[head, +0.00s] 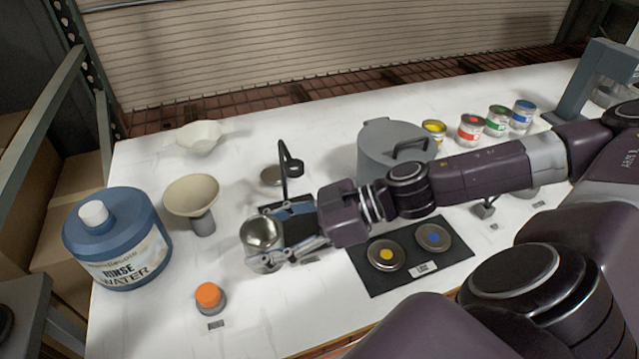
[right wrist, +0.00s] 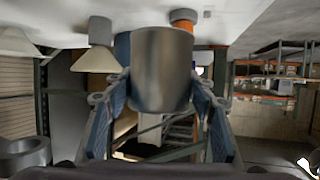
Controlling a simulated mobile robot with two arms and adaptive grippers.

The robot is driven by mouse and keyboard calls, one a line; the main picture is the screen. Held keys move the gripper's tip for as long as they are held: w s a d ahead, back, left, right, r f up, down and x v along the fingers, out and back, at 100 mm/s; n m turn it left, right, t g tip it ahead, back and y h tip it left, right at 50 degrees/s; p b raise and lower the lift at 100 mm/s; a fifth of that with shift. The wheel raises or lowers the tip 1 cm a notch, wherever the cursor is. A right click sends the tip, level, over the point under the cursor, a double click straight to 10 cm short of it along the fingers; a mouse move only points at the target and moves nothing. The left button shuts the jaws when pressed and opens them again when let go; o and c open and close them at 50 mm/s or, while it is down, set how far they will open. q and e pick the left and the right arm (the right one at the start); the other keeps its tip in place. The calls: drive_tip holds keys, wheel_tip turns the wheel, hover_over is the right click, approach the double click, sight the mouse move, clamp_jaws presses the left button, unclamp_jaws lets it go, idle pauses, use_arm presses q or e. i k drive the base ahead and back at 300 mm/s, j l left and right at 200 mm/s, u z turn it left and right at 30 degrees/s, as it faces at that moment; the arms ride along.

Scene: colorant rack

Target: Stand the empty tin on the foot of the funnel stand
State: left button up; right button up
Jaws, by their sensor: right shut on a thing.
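The empty tin (head: 260,235) is an open silver can, roughly upright in the head view. My right gripper (head: 272,241) is shut on it, with one finger on each side. In the right wrist view the tin (right wrist: 162,70) sits between the blue fingers (right wrist: 160,105). A black post with a hooked top, which looks like the funnel stand (head: 284,172), is behind and right of the tin. Its dark foot (head: 297,207) is partly hidden by my gripper. I cannot tell the gap between tin and table. My left gripper is not in view.
A beige funnel (head: 190,194), a blue rinse water jug (head: 117,240) and an orange-topped item (head: 210,297) are left of the tin. A lidded grey pot (head: 385,150) stands behind my right arm. A black mat (head: 455,268) with two lids lies right. Several colorant tins stand at back right.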

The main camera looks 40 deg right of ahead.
sight(298, 233)
drive_tip(key=j+z, duration=0.15)
drive_tip(key=z, duration=0.3)
drive_tip(key=i+j+z, duration=0.1)
drive_tip(key=z, duration=0.3)
drive_tip(key=j+z, duration=0.25)
drive_tip(key=z, duration=0.2)
drive_tip(key=j, duration=0.35)
drive_tip(key=k+j, duration=0.1)
drive_tip(key=j, duration=0.2)
